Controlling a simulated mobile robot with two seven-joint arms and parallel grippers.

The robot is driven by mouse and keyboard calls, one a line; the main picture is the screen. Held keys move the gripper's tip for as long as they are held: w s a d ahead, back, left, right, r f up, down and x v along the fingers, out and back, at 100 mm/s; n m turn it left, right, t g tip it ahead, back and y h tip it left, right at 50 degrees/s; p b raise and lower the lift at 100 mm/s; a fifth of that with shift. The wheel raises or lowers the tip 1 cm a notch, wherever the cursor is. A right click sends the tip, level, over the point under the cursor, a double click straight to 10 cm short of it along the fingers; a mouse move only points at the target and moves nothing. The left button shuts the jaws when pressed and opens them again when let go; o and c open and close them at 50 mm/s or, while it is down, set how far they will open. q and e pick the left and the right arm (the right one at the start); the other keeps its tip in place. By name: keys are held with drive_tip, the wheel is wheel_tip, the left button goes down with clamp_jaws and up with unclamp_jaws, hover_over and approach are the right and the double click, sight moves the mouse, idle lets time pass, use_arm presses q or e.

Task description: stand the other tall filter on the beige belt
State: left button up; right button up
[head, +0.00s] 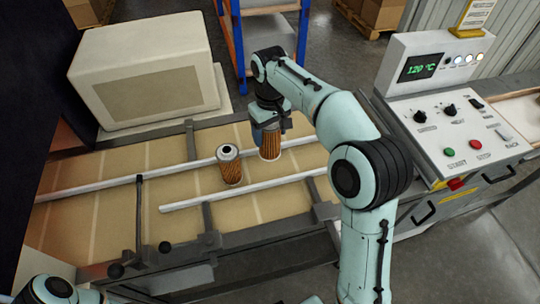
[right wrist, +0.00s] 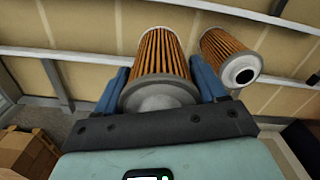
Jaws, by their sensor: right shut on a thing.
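A tall filter with orange-brown pleats (head: 230,168) stands upright on the beige belt (head: 258,207), between the two white rails. Its pale end cap with a dark hole also shows in the right wrist view (right wrist: 243,71). My right gripper (head: 269,128) is shut on a second tall pleated filter (head: 270,147), just right of the standing one and apart from it. In the right wrist view, blue fingers sit on both sides of this held filter (right wrist: 160,60), near its grey cap. It looks upright. I cannot tell whether its lower end touches the belt. My left gripper is out of view.
The far rail (head: 110,181) and near rail (head: 240,190) run along the belt. A beige box-shaped housing (head: 145,70) stands behind on the left. A control panel (head: 455,130) reading 120 °C is at the right. Belt left of the standing filter is clear.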

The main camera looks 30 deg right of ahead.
sight(269, 151)
drive_tip(key=f, duration=0.4)
drive_tip(key=shift+w+f, duration=0.2)
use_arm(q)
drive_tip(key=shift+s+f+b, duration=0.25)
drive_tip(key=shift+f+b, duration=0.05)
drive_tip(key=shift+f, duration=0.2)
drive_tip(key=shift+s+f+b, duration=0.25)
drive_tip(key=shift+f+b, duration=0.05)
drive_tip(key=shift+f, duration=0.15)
use_arm(e)
drive_tip(key=shift+f, duration=2.15)
drive_tip(key=shift+f, duration=0.2)
drive_tip(key=o, duration=1.1)
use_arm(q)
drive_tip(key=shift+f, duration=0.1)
